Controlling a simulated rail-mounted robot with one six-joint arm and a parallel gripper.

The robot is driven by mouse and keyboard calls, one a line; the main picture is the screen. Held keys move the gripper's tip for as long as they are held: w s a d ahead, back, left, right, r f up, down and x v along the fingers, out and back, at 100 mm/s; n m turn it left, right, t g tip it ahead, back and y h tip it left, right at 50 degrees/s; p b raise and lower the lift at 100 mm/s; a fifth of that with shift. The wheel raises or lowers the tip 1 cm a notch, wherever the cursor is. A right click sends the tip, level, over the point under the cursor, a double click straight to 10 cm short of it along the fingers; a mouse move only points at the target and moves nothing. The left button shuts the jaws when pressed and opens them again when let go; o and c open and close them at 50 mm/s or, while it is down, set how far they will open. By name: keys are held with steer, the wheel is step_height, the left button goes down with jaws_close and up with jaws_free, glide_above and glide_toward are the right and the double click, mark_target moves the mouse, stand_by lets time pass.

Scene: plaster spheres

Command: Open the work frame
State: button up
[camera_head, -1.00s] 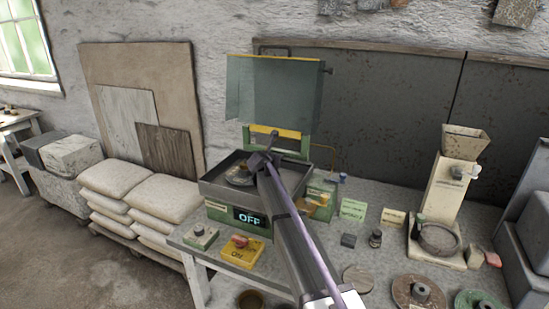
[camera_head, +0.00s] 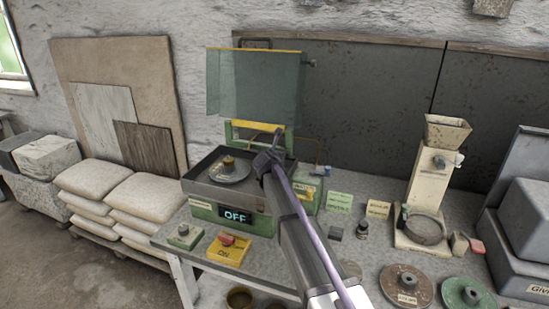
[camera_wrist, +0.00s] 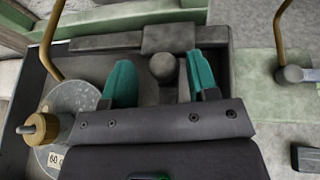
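The machine on the bench has a green body, a dark tray (camera_head: 210,190) and an OFF display (camera_head: 235,216). A tinted clear guard with yellow edges (camera_head: 255,85) stands raised behind the tray; I cannot tell if this is the work frame. A grey disc with a brass knob (camera_head: 229,170) lies in the tray; in the wrist view the disc (camera_wrist: 75,100) is at the left. My gripper (camera_head: 267,157) is over the tray's back right part. In the wrist view its teal fingers (camera_wrist: 160,85) are apart, with a grey rounded knob (camera_wrist: 163,67) showing between them, apparently not gripped.
A yellow box with a red button (camera_head: 228,248) and a small green box (camera_head: 184,235) sit at the bench front. A hopper device (camera_head: 437,185), labels and brown (camera_head: 405,285) and green discs (camera_head: 466,293) are at the right. Brass rods (camera_wrist: 52,45) show in the wrist view.

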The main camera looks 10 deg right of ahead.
steer(key=p+v, duration=0.4)
steer(key=v, duration=0.6)
steer(key=shift+s+r, duration=0.15)
steer(key=shift+s, duration=0.2)
